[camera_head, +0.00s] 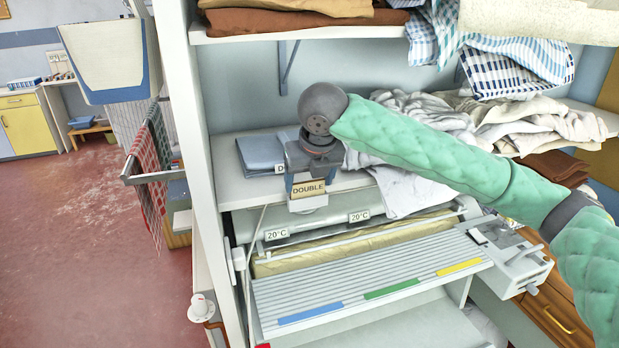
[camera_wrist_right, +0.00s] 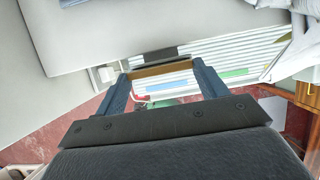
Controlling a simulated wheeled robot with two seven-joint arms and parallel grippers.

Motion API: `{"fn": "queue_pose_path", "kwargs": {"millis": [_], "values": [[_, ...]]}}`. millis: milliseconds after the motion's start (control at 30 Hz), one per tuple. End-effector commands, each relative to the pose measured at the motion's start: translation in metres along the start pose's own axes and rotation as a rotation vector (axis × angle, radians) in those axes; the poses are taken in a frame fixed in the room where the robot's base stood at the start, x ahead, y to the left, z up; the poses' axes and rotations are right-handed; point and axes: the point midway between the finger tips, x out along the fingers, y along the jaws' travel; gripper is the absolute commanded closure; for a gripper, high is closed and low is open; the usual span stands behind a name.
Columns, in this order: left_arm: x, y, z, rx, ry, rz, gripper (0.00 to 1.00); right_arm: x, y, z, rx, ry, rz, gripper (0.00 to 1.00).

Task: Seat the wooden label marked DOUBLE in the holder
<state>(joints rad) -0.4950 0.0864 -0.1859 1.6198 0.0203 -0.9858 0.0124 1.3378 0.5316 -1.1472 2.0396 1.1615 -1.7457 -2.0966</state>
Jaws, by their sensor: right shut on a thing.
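The wooden label marked DOUBLE (camera_head: 308,190) is a small tan plate with dark letters, facing the head camera upright. My right gripper (camera_head: 309,183) is shut on it, with one blue finger at each side edge. In the right wrist view the label (camera_wrist_right: 162,71) shows as a tan strip spanning the two fingertips. The white holder (camera_head: 308,205) is right below the label, on the front of the shelf above the ironer. The label's lower edge meets the holder's top in the head view; I cannot tell whether it is inside. My left gripper is not in view.
Folded blue cloth (camera_head: 259,153) and a partly hidden white tag (camera_head: 281,168) are left of the gripper. Crumpled white laundry (camera_head: 400,185) hangs over the shelf to the right. The ironer's striped feed board (camera_head: 370,290) lies below. A white upright post (camera_head: 205,170) stands left.

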Motion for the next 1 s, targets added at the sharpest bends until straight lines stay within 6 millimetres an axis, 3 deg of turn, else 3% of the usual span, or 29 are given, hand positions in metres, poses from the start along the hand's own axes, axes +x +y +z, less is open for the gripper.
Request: {"fn": "queue_pose_path", "kwargs": {"millis": [33, 67, 167, 567, 667, 767, 1000], "values": [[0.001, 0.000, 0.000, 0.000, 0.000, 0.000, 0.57, 0.001, 0.000, -0.001, 0.000, 0.001, 0.000, 0.53], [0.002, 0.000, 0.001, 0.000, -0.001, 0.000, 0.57, 0.002, 0.000, -0.001, 0.000, 0.001, 0.000, 0.26], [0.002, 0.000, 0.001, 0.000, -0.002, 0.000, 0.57, 0.001, 0.000, -0.001, 0.000, 0.001, 0.000, 0.07], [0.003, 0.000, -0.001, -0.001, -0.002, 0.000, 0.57, -0.004, 0.000, 0.001, 0.000, -0.001, 0.000, 0.07], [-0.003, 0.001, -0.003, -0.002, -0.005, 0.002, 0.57, -0.015, 0.000, 0.001, -0.001, -0.002, 0.000, 0.07], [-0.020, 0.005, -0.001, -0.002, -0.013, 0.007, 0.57, -0.032, 0.000, 0.000, -0.002, -0.003, 0.000, 0.07], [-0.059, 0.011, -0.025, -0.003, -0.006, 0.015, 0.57, -0.079, 0.001, 0.000, -0.001, -0.004, 0.000, 0.07]]}}
